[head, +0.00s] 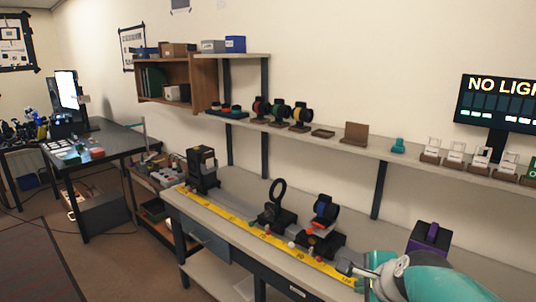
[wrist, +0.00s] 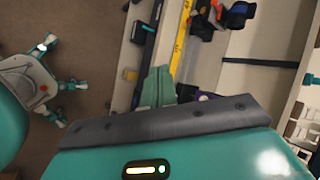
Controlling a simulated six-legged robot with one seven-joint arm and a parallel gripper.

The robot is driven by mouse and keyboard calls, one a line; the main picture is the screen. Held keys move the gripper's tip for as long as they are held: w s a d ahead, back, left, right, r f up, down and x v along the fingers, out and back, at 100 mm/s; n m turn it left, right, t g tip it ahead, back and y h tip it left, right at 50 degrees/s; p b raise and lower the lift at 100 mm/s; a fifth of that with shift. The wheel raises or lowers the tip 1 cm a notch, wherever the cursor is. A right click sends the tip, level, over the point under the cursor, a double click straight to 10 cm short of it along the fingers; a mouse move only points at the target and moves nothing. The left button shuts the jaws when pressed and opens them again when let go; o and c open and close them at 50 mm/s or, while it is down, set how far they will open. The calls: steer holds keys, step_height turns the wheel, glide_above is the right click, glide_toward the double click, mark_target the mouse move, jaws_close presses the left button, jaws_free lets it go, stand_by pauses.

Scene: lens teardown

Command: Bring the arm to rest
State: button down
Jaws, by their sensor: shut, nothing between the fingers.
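My arm comes in at the lower right of the head view, teal with a pale joint, over the front right part of the bench (head: 235,203). In the wrist view my gripper (wrist: 157,78) shows as two teal fingers lying together, shut and empty. It is above the bench's front edge, near the yellow measuring strip (head: 226,217). The strip also shows in the wrist view (wrist: 181,45). My gripper's tips are hard to make out in the head view.
A dark ring on a stand (head: 276,198), a lens holder (head: 324,213) and a black box (head: 203,166) stand on the bench. A purple-topped block (head: 430,237) is close behind my arm. A shelf (head: 375,148) with lenses and cards runs above. Floor at left is open.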

steer(key=s+a+n+g+h, duration=0.1)
steer(key=s+a+n, duration=0.3)
steer(key=s+n, duration=0.9)
steer(key=n+g, duration=0.1)
steer(key=n, duration=0.5)
steer(key=shift+g, duration=0.3)
steer(key=shift+r, duration=0.1)
